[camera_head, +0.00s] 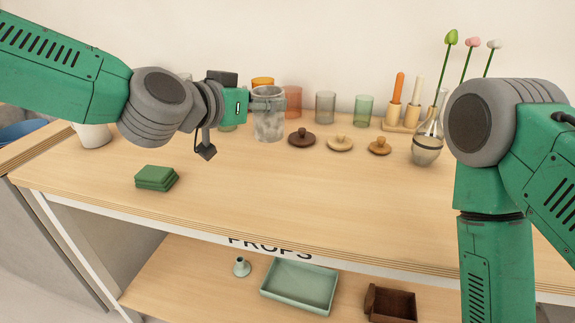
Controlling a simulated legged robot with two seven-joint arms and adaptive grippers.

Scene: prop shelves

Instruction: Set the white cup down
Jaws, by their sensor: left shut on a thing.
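A white-grey marbled cup (268,126) is upright near the back of the tabletop, left of the middle. My left gripper (268,101) comes in from the left and is shut on this cup around its upper part. The fingers hide part of the cup's upper wall. I cannot tell whether the cup's base touches the wood or is just above it. My right arm hangs down at the right, and its gripper is out of the frame.
Wooden tabletop (300,190) is clear at the front. Dark lid (302,139), pale lid (340,144) and brown lid (380,147) lie right of the cup. Coloured glasses (325,107) stand behind. Green coasters (156,178) and a white pot (93,136) are left; a silver vase (427,150) is right.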

